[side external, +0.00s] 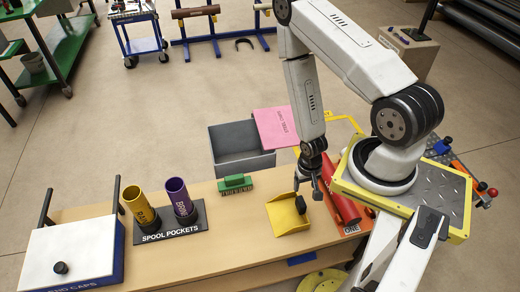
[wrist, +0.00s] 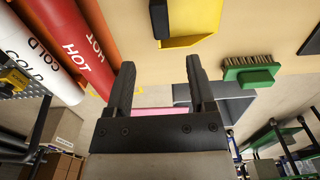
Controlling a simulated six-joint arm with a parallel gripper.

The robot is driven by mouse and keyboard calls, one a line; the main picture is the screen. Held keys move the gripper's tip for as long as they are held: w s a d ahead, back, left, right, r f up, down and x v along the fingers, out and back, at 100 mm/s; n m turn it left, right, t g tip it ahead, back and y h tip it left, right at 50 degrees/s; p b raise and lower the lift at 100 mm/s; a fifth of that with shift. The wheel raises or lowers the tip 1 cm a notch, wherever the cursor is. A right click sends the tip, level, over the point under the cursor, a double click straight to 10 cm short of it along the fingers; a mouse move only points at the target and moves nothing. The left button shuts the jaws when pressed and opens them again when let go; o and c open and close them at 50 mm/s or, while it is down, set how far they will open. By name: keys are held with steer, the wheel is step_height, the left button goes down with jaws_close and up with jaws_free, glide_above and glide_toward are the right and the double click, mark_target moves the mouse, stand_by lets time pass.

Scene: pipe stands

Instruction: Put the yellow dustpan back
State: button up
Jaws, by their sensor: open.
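The yellow dustpan (side external: 286,216) lies on the wooden bench, near its right part, with a dark handle (side external: 301,204) at its right side. In the wrist view the dustpan (wrist: 192,22) is cut off by the top edge, with its black handle (wrist: 158,18) at left. My gripper (side external: 307,190) points down over the bench, close to the dustpan's handle. In the wrist view its two fingers (wrist: 158,68) are apart with nothing between them. I cannot tell the exact height of the fingers above the bench.
A green brush (side external: 235,184) lies left of the dustpan. Red HOT pipe (side external: 343,200) lies close on the right; a white COLD pipe (wrist: 28,55) is beside it. A spool holder (side external: 170,232) and white END CAPS box (side external: 72,255) stand left. A grey bin (side external: 238,147) is behind the bench.

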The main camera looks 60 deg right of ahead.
steer(key=w+a+r+n+t, duration=0.15)
steer(key=w+r+n, duration=0.35)
steer(key=w+r, duration=0.8)
steer(key=a+r+n, duration=0.2)
steer(key=a+r, duration=0.1)
steer(key=r, duration=0.5)
steer(key=s+a+r+n+t, duration=0.1)
steer(key=a+r, duration=0.3)
steer(key=r, duration=0.4)
steer(key=shift+s+r+n, duration=0.15)
steer(key=shift+s+n, duration=0.1)
steer(key=shift+n, duration=0.25)
